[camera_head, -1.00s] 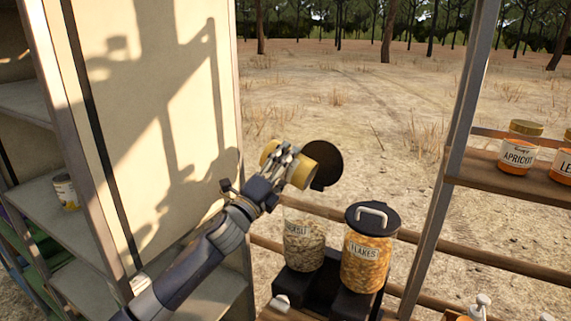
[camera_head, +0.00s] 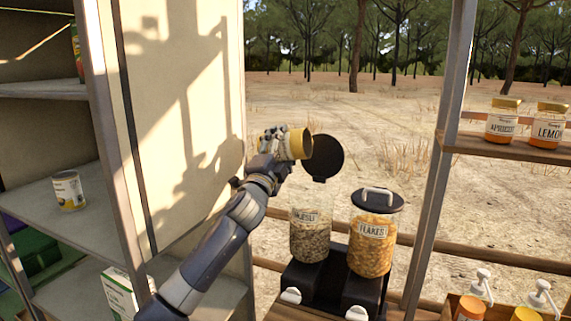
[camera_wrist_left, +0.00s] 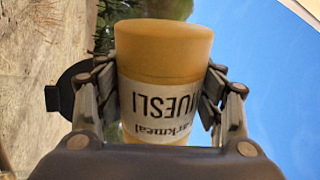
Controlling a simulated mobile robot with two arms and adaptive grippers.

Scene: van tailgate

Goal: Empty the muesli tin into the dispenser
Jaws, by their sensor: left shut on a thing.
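My left gripper (camera_head: 278,142) is shut on the yellow muesli tin (camera_head: 300,144) and holds it above the dispenser (camera_head: 302,277). The tin lies on its side, with one end towards the right, beside the raised black lid (camera_head: 323,157). In the left wrist view the tin (camera_wrist_left: 163,52) sits between both fingers, its MUESLI label upside down. The clear muesli jar (camera_head: 310,240) stands open below the tin and holds muesli. I cannot tell whether anything is left inside the tin. My right gripper is not in view.
A lidded FLAKES jar (camera_head: 371,245) stands right of the muesli jar. Apricot (camera_head: 502,122) and lemon (camera_head: 547,124) jars stand on the right shelf (camera_head: 500,147). Pump bottles are at lower right. A can (camera_head: 68,190) stands on the left shelf. A post (camera_head: 438,160) rises right of the dispenser.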

